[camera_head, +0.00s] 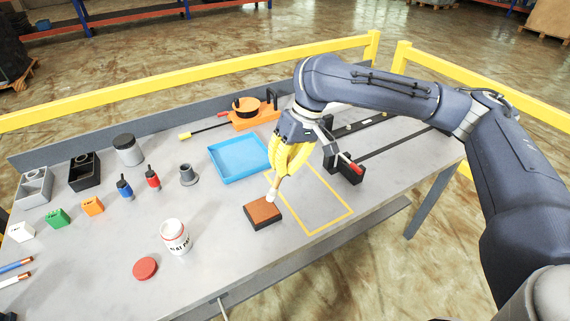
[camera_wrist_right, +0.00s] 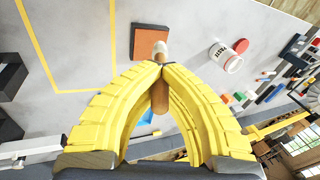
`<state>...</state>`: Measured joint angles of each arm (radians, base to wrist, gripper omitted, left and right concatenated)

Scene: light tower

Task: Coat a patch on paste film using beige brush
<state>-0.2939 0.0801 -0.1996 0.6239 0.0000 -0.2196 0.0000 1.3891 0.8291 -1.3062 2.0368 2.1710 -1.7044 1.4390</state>
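My right gripper (camera_head: 283,172), with yellow fingers, is shut on a brush (camera_head: 271,194) with a tan handle and a pale tip. In the right wrist view the fingers (camera_wrist_right: 161,68) meet around the handle, and the pale brush head (camera_wrist_right: 160,49) points at the block. A dark block with a brown top (camera_head: 263,211), possibly the paste film, lies on the table; it also shows in the right wrist view (camera_wrist_right: 150,39). The brush tip is at the block's far edge; I cannot tell whether it touches. My left gripper is not in view.
An open white jar (camera_head: 175,236) stands left of the block, its red lid (camera_head: 145,268) in front. A blue tray (camera_head: 238,158) lies behind. A yellow outlined area (camera_head: 328,228) on the right is empty. Small bottles, coloured blocks and bins fill the table's left side.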

